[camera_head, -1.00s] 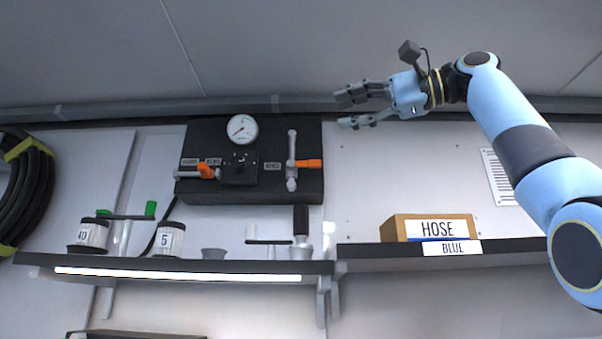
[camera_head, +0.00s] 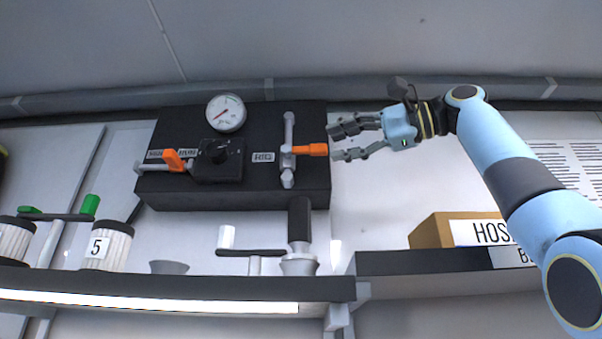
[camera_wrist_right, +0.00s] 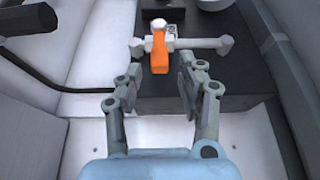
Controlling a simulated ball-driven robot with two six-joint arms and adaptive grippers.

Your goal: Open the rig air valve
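The rig air valve is on the right side of the black panel (camera_head: 235,190), by a label that appears to read RIG. Its orange handle (camera_head: 312,149) points right, across the grey vertical pipe (camera_head: 288,130). My right gripper (camera_head: 340,142) is open just right of the handle's tip, level with it and apart from it. In the right wrist view, the orange handle (camera_wrist_right: 159,55) lies ahead, between and beyond the two open fingers (camera_wrist_right: 155,88). My left gripper is not in view.
A second orange handle (camera_head: 174,160) and a pressure gauge (camera_head: 226,113) are on the panel's left. Below is a shelf (camera_head: 180,290) with a numbered jar (camera_head: 106,245) and a grey fitting (camera_head: 299,262). A HOSE box (camera_head: 435,230) stands on the right shelf.

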